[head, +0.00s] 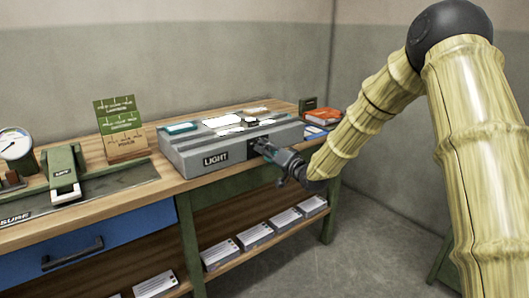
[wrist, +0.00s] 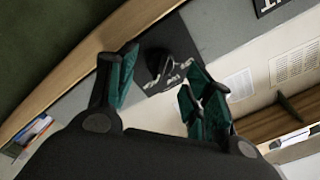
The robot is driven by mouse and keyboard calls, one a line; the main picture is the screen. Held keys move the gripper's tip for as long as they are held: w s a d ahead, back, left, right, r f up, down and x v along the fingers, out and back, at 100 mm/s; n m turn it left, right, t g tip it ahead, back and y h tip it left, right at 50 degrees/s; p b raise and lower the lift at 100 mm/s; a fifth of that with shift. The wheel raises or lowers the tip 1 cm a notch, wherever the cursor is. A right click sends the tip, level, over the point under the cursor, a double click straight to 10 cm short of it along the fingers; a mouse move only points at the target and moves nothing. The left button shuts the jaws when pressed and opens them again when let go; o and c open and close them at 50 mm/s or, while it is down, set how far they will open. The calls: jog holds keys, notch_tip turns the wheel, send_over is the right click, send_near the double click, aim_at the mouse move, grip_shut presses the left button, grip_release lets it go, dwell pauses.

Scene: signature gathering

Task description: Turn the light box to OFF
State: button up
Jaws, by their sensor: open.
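The light box is a long grey box (head: 185,151) with a LIGHT label on its front, on the wooden workbench in the head view. A dark switch panel sits at the right of its front. In the wrist view this black panel (wrist: 180,82) carries a dark round knob (wrist: 154,60) and small white marks that I cannot read. My gripper (head: 266,151) is in front of the panel, its teal fingers open. In the wrist view the fingers (wrist: 160,62) stand on either side of the knob; I cannot tell whether they touch it. The knob's setting is unclear.
Pale sheets lie on the box top. Left are a signboard (head: 122,127), a green stapler-like device (head: 65,175) and a round gauge (head: 16,145). An orange book (head: 322,116) lies at the right end. Paper stacks (head: 253,235) fill the lower shelf.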

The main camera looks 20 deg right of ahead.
jog(key=shift+x, duration=1)
jog(key=c, duration=1)
jog(key=shift+s+a+n+b, duration=0.1)
jog(key=shift+n+b, duration=0.3)
jog(key=shift+n, duration=9.5)
